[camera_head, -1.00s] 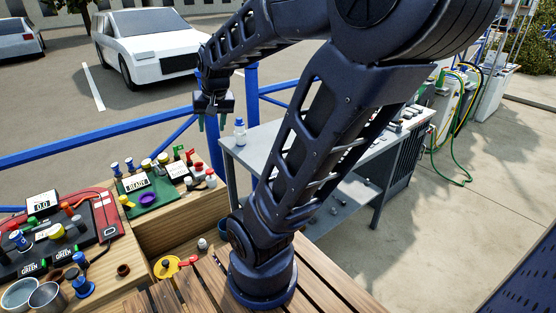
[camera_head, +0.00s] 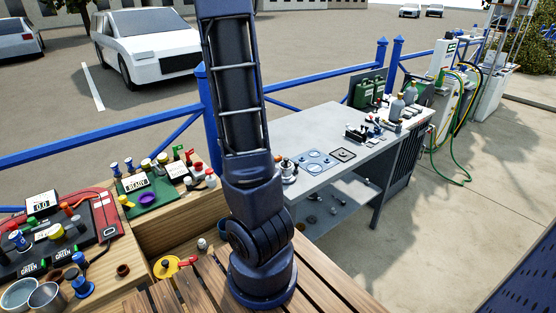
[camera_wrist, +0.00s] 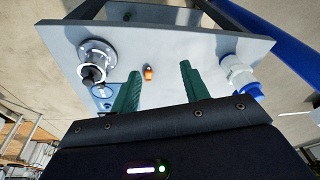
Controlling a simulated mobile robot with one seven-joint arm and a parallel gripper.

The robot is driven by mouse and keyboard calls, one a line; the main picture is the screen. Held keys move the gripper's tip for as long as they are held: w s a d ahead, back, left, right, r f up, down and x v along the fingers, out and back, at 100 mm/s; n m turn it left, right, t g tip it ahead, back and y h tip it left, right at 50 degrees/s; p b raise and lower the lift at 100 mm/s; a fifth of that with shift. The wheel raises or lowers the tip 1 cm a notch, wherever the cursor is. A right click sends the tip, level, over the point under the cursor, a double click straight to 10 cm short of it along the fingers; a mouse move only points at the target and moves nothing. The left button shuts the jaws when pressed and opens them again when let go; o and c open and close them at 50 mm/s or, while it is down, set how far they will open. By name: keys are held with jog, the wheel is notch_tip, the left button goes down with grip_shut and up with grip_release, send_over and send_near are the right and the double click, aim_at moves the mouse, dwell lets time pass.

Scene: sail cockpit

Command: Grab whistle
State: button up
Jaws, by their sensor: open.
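A small orange object with a dark end, likely the whistle (camera_wrist: 149,73), lies on the light grey table top in the wrist view. My gripper (camera_wrist: 160,73) has two green fingers spread apart with nothing between them. In the wrist picture the orange object appears between the fingertips, nearer the left one; it looks beyond them, on the surface. In the head view my raised arm hides the table's left end, and neither the gripper nor the whistle can be made out.
In the wrist view, a round metal fitting (camera_wrist: 97,58) stands left of the whistle and a white-and-blue bottle (camera_wrist: 240,72) right of it. The grey table (camera_head: 325,125) holds several items farther right. A blue railing (camera_head: 100,140) runs behind. A wooden bench carries gadgets at left.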

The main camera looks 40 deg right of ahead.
aim_at(277, 157)
jog(key=shift+d+f+m+g+h, duration=0.3)
jog(key=shift+d+f+m, duration=0.3)
jog(key=shift+d+f, duration=1.9)
jog(key=shift+d+f+m+g+h, duration=0.15)
jog(key=shift+d+f+m+h, duration=0.4)
jog(key=shift+d+f, duration=1.9)
jog(key=shift+d+f+m+g+h, duration=0.25)
jog(key=shift+d+f+m, duration=0.4)
jog(key=shift+d+f, duration=1.85)
jog(key=shift+a+f, duration=0.3)
jog(key=shift+a, duration=0.05)
grip_shut()
